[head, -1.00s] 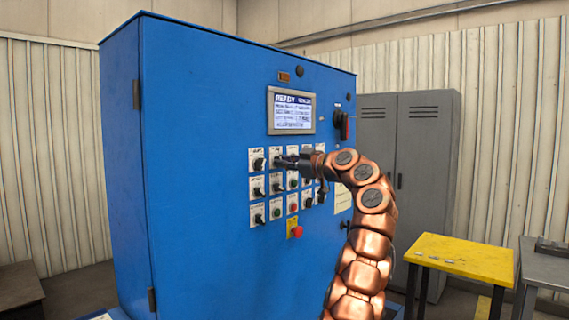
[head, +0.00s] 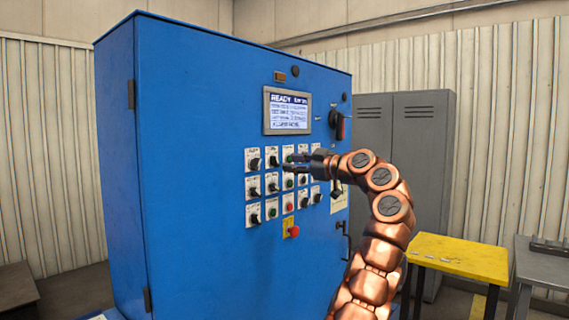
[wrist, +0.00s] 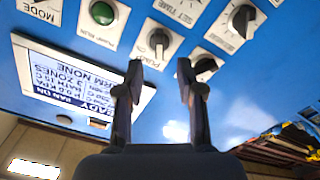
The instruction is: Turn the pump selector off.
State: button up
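The blue cabinet's panel carries rows of selectors and buttons. The pump selector (head: 272,160), a black knob on a white plate, is second from the left in the top row. In the wrist view, which is upside down, the pump selector (wrist: 158,42) has its label beside it, and its handle runs roughly up and down the picture. My gripper (head: 287,163) is open and empty in front of the panel, just right of the selector in the head view. In the wrist view my gripper's fingertips (wrist: 160,68) straddle the view below the knob, apart from it.
A green button (wrist: 103,12) and another black knob (wrist: 205,66) flank the selector. The display (head: 288,111) is above, reading READY. A red emergency button (head: 293,231) sits below. A yellow table (head: 460,255) and grey lockers (head: 405,150) stand to the right.

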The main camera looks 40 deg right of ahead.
jog(key=v, duration=0.6)
jog(key=shift+s, duration=0.25)
dwell(0.3)
